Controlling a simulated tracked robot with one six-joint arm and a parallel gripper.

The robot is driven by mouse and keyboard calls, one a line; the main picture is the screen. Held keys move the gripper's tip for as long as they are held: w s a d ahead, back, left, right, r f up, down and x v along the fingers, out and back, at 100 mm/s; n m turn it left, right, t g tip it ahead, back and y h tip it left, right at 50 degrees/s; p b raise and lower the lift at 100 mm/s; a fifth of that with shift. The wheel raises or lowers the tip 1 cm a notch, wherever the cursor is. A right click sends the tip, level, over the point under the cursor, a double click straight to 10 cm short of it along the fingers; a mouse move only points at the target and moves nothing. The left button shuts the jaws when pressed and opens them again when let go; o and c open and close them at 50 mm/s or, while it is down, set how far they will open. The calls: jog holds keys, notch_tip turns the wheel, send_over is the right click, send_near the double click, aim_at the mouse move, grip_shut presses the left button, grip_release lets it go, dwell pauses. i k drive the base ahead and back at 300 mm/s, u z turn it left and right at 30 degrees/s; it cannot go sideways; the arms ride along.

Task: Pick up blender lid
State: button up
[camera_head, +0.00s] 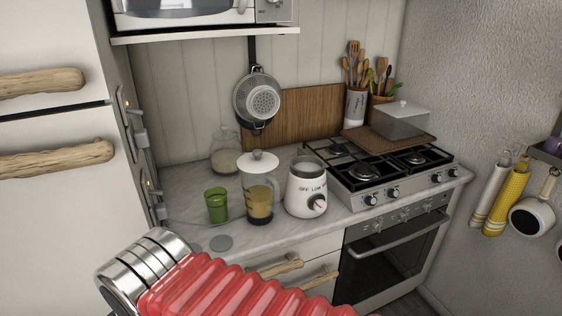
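The blender lid (258,161) looks white with a small round knob on top. It sits on top of a clear blender jar (259,199), which holds some brownish-yellow content at its bottom. The jar stands upright on the counter, just left of the white blender base (306,188) with its dial. My gripper is not in view. A red ribbed part and silver rings at the bottom left look like my arm; they are in front of the counter and apart from the lid.
A green cup (216,205) stands left of the jar and a glass container (225,152) behind it. Two flat grey discs lie near the counter's front edge. A gas stove (385,170) is to the right. A microwave shelf (205,34) hangs above.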

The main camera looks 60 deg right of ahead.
aim_at(258, 160)
jog(key=z, duration=1.7)
jog(key=i, duration=0.5)
jog(key=k, duration=0.5)
jog(key=u, duration=0.4)
